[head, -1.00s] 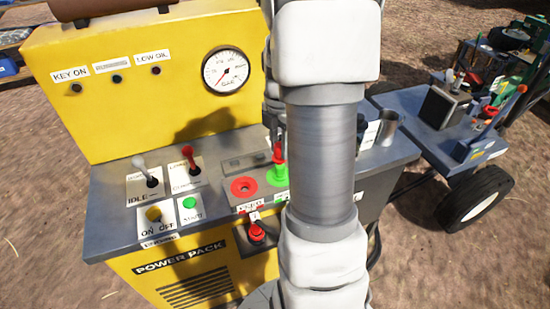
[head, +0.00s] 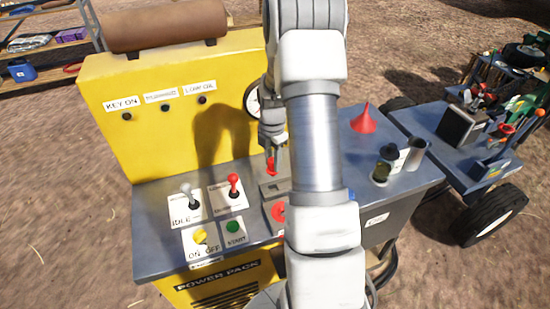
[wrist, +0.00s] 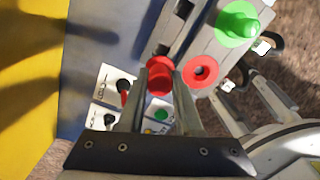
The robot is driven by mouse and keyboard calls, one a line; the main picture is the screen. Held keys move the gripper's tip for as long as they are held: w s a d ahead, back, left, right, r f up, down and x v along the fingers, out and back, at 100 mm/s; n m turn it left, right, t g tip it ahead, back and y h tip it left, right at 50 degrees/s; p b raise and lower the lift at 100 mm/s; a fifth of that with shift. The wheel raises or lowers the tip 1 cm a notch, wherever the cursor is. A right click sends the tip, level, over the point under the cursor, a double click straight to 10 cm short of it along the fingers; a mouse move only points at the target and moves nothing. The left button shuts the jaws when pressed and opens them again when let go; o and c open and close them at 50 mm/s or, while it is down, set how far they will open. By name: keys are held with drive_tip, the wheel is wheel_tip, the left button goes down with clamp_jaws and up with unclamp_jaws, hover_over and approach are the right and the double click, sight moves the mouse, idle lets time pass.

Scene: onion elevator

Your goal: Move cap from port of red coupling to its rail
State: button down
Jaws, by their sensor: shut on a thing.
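My gripper (head: 270,148) is shut on a small red cap (head: 270,166) and holds it over the rear of the yellow power pack's grey deck. In the wrist view, the cap (wrist: 160,76) sits between the fingertips (wrist: 160,66). The red coupling (wrist: 199,71) is a red ring with a dark, uncovered port, just right of the cap. In the head view the red coupling (head: 279,211) is partly hidden by my arm. A grey slotted block (head: 272,188) lies behind it; I cannot tell for certain whether this is the rail.
A green coupling (wrist: 237,24) stands beside the red one. Red (head: 234,186) and white (head: 188,194) levers and buttons stand left on the deck. The yellow panel (head: 170,125) rises behind.

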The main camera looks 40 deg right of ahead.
sight(273, 175)
drive_tip(key=shift+f+b, duration=2)
drive_tip(key=shift+f, duration=1.1)
drive_tip(key=shift+f+b, duration=1)
drive_tip(key=shift+f, duration=0.15)
idle(0.7)
drive_tip(key=shift+c, duration=0.5)
unclamp_jaws()
drive_tip(key=shift+r, duration=0.1)
drive_tip(key=shift+r+p, duration=2.45)
drive_tip(key=shift+r, duration=1)
